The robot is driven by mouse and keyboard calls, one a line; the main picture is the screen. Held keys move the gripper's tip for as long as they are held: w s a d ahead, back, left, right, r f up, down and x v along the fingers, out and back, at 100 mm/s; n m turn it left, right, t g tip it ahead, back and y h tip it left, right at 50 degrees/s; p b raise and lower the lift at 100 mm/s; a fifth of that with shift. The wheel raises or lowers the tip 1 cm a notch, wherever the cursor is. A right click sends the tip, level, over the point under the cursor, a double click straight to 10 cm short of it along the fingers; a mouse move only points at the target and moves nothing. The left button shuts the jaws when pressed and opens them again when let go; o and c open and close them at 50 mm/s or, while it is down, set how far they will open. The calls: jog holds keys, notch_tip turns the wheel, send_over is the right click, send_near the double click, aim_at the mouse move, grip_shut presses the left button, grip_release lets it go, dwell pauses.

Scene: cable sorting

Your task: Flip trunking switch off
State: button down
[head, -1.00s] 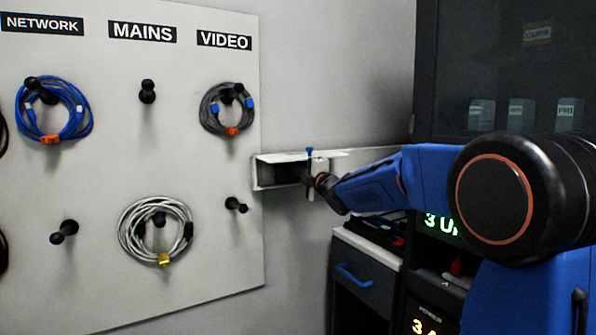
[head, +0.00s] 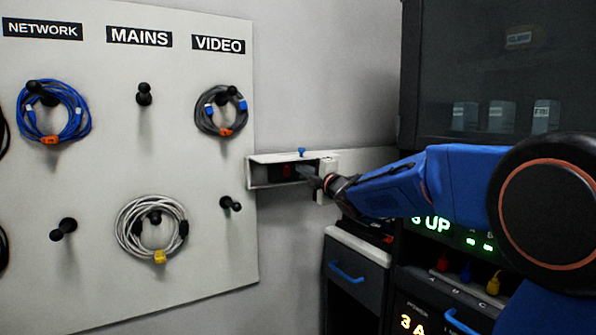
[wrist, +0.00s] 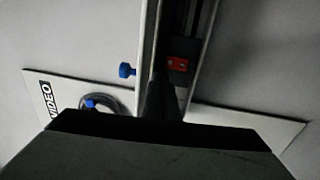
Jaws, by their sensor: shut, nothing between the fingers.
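The white trunking (head: 262,160) is fixed to the wall right of the cable board, with its front open. Inside its dark interior is a small red switch (head: 287,171). In the wrist view the switch shows as a red rocker on a dark block (wrist: 177,64), with small marks too fine to read; I cannot tell its on or off position. My gripper (head: 308,174) is shut and empty at the right part of the trunking opening. In the wrist view its dark fingers (wrist: 163,88) point into the channel, just below the switch; I cannot tell whether they touch it.
A blue knob (head: 301,151) sticks up from the trunking's top edge. The pegboard (head: 100,185) with coiled cables stands to the left. A drawer unit (head: 353,275) and a dark rack (head: 480,75) with lit displays stand to the right.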

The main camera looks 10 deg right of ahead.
jog(key=s, duration=0.1)
jog(key=s+d, duration=0.1)
jog(key=s, duration=0.2)
jog(key=shift+s+d+r, duration=0.3)
jog(key=shift+s+r, duration=0.05)
jog(key=shift+s, duration=0.05)
jog(key=s+d+f+m+g+h, duration=0.35)
jog(key=s+f+m, duration=0.35)
jog(key=s, duration=0.3)
jog(key=s+d+f+m+g+h, duration=0.2)
jog(key=s+d+f+m+h, duration=0.2)
jog(key=s+f+m, duration=0.4)
jog(key=s+a+f+m+g, duration=0.1)
jog(key=s+f+m+g, duration=0.1)
jog(key=s+f, duration=0.3)
jog(key=s+a+f+m+g+y, duration=0.1)
jog(key=s+f, duration=0.5)
jog(key=s, duration=0.8)
jog(key=s+f+m+g, duration=0.3)
jog(key=s+f+g, duration=0.2)
jog(key=s, duration=0.5)
jog(key=shift+a+f+m, duration=0.3)
jog(key=shift+a+f, duration=0.1)
jog(key=shift+f, duration=0.25)
